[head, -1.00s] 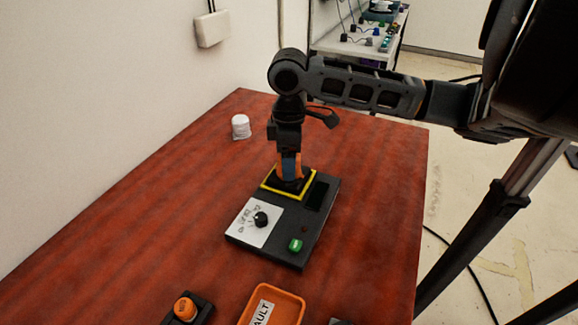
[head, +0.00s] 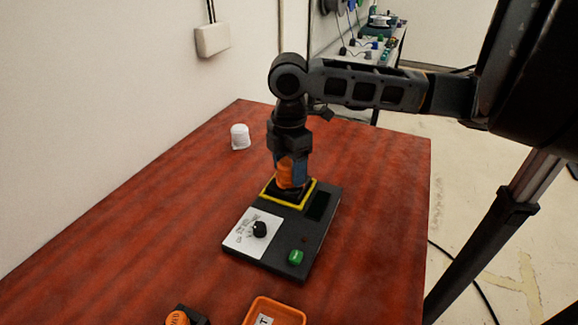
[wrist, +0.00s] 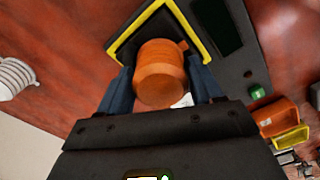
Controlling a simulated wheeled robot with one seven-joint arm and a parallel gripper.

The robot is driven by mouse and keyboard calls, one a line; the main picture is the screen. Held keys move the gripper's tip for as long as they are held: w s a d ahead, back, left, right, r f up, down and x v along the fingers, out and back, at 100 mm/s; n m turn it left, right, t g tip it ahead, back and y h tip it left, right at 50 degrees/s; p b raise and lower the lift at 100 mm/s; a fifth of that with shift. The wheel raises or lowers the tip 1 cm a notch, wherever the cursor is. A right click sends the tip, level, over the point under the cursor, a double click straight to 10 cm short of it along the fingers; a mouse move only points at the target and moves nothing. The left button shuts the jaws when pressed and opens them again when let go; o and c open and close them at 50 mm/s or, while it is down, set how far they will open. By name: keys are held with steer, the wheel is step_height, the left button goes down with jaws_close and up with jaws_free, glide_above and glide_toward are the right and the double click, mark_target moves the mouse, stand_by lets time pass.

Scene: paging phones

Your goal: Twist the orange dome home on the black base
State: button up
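The orange dome (head: 285,172) is upright over the black base (head: 290,192), inside a yellow square border on a dark panel box (head: 280,240). In the wrist view the dome (wrist: 160,75) has a small side lug at its upper right. My gripper (head: 290,175) points straight down, with its blue fingers on both sides of the dome. In the wrist view my gripper (wrist: 160,88) appears shut on the dome, touching both sides. The seam between dome and base is mostly hidden, so I cannot tell how fully it is seated.
A white ribbed dome (head: 240,137) stands by the wall. An orange tray (head: 275,309) and an orange-topped dark unit (head: 178,318) lie at the front. The red table is otherwise clear.

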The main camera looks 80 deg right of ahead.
steer(key=c, duration=0.5)
steer(key=shift+m+p, duration=0.55)
steer(key=shift+m, duration=0.75)
steer(key=shift+m+p, duration=0.55)
steer(key=shift+m, duration=0.65)
steer(key=shift+m+p, duration=0.35)
steer(key=shift+m, duration=0.85)
steer(key=shift+p, duration=0.35)
steer(key=shift+m+p, duration=0.4)
steer(key=shift+m, duration=0.8)
